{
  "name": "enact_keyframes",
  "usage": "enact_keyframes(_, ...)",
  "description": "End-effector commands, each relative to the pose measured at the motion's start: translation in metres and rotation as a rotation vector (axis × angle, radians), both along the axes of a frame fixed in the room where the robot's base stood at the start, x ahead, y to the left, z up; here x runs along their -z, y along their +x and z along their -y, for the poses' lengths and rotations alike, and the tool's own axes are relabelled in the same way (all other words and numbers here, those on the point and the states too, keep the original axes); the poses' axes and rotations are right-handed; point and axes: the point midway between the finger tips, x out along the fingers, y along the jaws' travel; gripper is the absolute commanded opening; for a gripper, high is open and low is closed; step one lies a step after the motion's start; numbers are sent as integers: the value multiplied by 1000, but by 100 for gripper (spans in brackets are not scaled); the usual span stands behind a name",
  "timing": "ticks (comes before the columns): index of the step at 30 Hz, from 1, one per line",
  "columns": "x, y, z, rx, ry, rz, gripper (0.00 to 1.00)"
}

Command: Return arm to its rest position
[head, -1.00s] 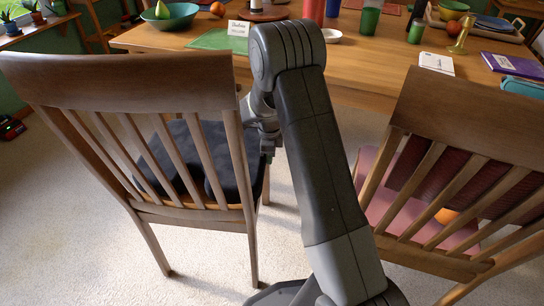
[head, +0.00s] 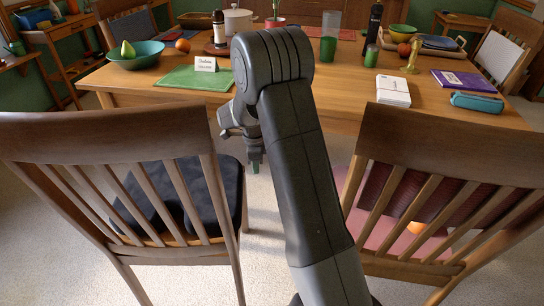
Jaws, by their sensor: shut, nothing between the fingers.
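My arm rises from the bottom centre, bends at the top and folds down on its left side. My gripper (head: 255,164) hangs below the wrist, pointing down, between the two chairs and near the right edge of the left chair's dark cushion in the picture. The fingers are small and partly dark against the chair and floor; they look together, with nothing held. The arm hides part of the table edge and of the gap between the chairs.
A left chair (head: 105,132) with a black cushion and a right chair (head: 450,150) with a reddish seat stand close on both sides. The wooden table (head: 340,75) beyond carries a teal bowl (head: 140,55), green placemat (head: 190,78), green tumbler (head: 328,48) and blue case (head: 476,102).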

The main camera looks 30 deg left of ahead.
Motion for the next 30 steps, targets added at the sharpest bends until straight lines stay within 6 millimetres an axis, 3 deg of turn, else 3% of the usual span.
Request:
enact_keyframes(14,7,0,0,0,-1,-1,0)
enact_keyframes(30,107,-4,-4,0,-2,-1,0)
